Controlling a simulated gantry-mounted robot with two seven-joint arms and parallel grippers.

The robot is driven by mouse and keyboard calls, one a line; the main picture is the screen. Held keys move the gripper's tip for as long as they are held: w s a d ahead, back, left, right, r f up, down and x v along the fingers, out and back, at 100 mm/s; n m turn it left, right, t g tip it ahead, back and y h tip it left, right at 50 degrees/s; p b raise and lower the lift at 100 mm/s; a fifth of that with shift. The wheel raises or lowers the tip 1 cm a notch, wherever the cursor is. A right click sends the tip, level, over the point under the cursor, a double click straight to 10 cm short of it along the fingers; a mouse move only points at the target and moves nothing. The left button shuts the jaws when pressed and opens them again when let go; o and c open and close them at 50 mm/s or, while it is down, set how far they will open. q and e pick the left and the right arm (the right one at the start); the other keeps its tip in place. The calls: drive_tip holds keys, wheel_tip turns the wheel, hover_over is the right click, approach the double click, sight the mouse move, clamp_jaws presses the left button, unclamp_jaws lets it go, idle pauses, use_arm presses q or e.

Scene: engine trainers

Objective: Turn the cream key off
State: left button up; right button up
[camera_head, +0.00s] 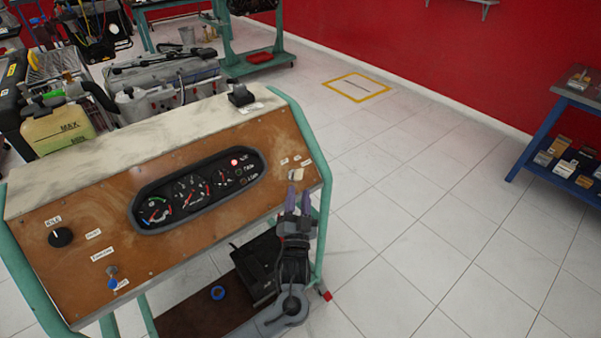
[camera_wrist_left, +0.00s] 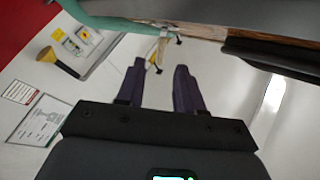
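The cream key (camera_head: 296,174) is at the right end of the brown dashboard panel (camera_head: 110,235), beside small white labels. My left gripper (camera_head: 299,193) is just below the key, its two purple fingers pointing up toward it with a gap between them. In the left wrist view, the fingers (camera_wrist_left: 159,70) are apart and nothing is clamped between them. A pale cream piece (camera_wrist_left: 163,48), apparently the key, shows just beyond the fingertips at the panel's edge. I cannot tell the key's exact turn angle. My right gripper is in neither view.
The panel also carries a gauge cluster (camera_head: 198,190) with a lit red lamp, a black knob (camera_head: 60,237) and a blue-tipped switch (camera_head: 112,283). A black battery-like box (camera_head: 258,262) sits below the panel. The tiled floor to the right is clear up to a blue shelf (camera_head: 560,150).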

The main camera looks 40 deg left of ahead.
sight(299, 175)
use_arm(q)
drive_tip(key=b+x, duration=0.1)
drive_tip(key=x, duration=0.8)
drive_tip(key=shift+b, duration=0.4)
clamp_jaws()
